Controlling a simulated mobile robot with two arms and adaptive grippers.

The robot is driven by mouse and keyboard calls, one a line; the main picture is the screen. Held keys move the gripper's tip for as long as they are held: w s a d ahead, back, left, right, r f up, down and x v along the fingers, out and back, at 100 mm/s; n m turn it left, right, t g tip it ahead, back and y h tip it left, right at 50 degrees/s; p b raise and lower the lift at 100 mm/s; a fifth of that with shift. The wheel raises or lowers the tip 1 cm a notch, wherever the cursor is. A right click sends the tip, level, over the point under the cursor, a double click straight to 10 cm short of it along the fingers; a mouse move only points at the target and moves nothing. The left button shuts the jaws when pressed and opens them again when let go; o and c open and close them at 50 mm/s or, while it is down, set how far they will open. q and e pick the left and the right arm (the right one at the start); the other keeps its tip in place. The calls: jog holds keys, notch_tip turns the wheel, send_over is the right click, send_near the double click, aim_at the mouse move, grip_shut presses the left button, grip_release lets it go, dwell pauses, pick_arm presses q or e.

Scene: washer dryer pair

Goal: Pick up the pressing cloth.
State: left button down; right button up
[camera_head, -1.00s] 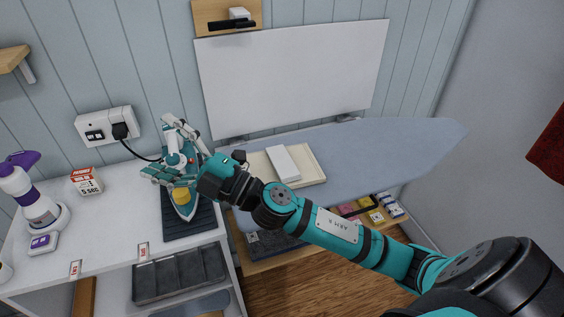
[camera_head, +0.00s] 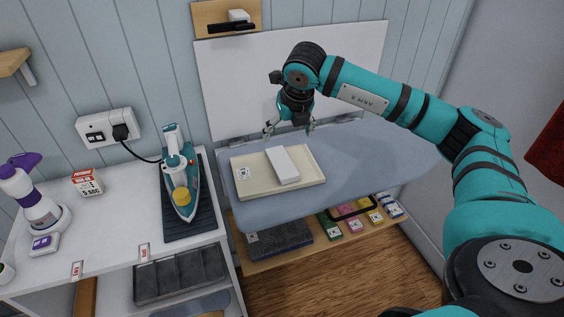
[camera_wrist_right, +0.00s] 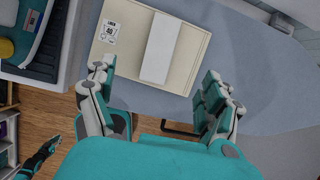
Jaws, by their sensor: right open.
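The pressing cloth (camera_head: 283,165) is a white folded rectangle. My right gripper (camera_head: 290,129) is open and empty, above the board near the tray's back edge. In the right wrist view its spread fingers (camera_wrist_right: 156,75) stand apart from the cloth, near the tray's edge. A teal part at the lower left of that view looks like my left gripper (camera_wrist_right: 42,158); its jaws cannot be made out.
A teal iron (camera_head: 180,185) stands on a dark mat on the white counter at left. A spray bottle (camera_head: 38,200) and a red-white box (camera_head: 87,182) are farther left. A shelf (camera_head: 285,258) below the board holds colored packs. The board's right part is clear.

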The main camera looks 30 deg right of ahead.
jog(key=p, duration=0.3)
send_over(280, 158)
jog(key=s+a, duration=0.1)
jog(key=s, duration=0.2)
notch_tip(280, 158, down, 9)
jog(key=shift+w+a+f, duration=0.1)
jog(key=shift+w+f, duration=0.05)
jog(key=x, duration=0.1)
jog(key=p+x, duration=0.1)
jog(key=x, duration=0.2)
jog(key=shift+w+d+f+p, duration=0.2)
jog(key=shift+d+f+p, duration=0.1)
jog(key=shift+d+p, duration=0.05)
jog(key=shift+w+f, duration=0.1)
jog(key=shift+f, duration=0.15)
jog(key=shift+r, duration=0.1)
jog(key=c, duration=1.4)
jog(key=shift+o, duration=0.2)
jog(key=shift+r, duration=0.1)
